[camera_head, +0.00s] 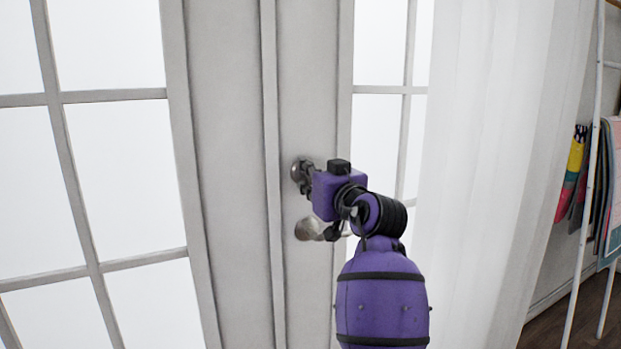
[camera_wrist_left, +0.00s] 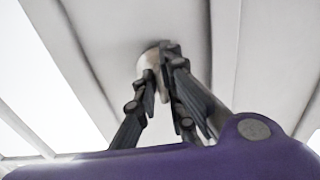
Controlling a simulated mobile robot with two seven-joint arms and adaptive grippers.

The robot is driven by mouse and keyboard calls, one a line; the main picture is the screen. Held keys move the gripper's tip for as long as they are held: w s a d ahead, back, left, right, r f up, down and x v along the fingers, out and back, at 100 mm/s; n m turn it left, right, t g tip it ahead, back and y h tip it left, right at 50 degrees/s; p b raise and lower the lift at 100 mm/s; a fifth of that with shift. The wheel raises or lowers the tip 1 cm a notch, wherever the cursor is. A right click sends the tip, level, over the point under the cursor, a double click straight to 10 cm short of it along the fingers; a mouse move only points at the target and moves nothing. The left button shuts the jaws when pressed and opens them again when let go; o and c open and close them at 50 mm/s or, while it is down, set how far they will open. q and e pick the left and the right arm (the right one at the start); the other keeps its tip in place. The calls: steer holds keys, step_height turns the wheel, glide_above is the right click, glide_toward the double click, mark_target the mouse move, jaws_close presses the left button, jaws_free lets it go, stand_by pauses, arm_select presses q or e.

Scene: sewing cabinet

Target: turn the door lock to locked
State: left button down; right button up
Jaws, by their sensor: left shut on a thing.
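The door lock (camera_head: 297,172) is a round metal piece on the grey door frame, above the door handle (camera_head: 310,229). My left gripper (camera_head: 308,178) reaches it from the right, and its fingers are shut on the lock. In the left wrist view the lock's round plate (camera_wrist_left: 149,62) shows behind the fingers (camera_wrist_left: 163,82). The fingers hide the lock's turning part, so I cannot tell its angle. My purple left wrist hides part of the handle. My right gripper is in neither view.
The double door has glass panes (camera_head: 115,150) in grey frames. A sheer white curtain (camera_head: 490,150) hangs close to the right of my left arm. A white rack (camera_head: 592,180) with hanging fabrics (camera_head: 612,190) stands at the far right.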

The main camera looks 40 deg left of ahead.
arm_select(q)
steer(key=c, duration=1.9)
jaws_free()
steer(key=shift+s+a, duration=0.1)
steer(key=shift+s, duration=0.05)
steer(key=v, duration=1.2)
